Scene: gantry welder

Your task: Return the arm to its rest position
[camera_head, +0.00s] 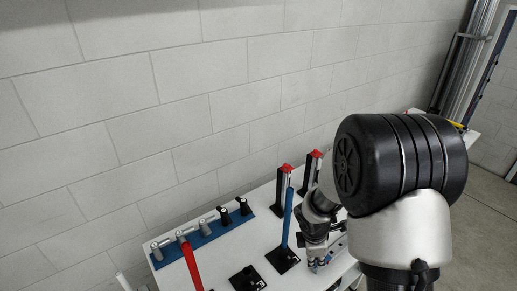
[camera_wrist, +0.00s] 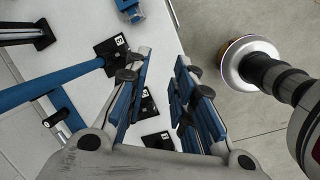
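My gripper (camera_head: 320,264) is low over the white table in the head view, partly hidden by my arm. In the wrist view my gripper (camera_wrist: 160,70) has its two blue-padded fingers apart, with nothing held between them. A blue rod (camera_head: 288,216) stands upright in a black base (camera_head: 283,259), just left of my gripper. It also shows in the wrist view as a blue rod (camera_wrist: 50,82) left of the fingers. My arm is bent, and its large black joint covers the right side of the head view.
The white table (camera_head: 220,262) holds a blue rail (camera_head: 208,240) with several grey and black fittings, a red rod (camera_head: 191,268), another black base (camera_head: 247,280) and red-topped posts (camera_head: 282,192). A block wall (camera_head: 190,100) stands behind. Grey floor (camera_wrist: 225,20) is beyond the table edge.

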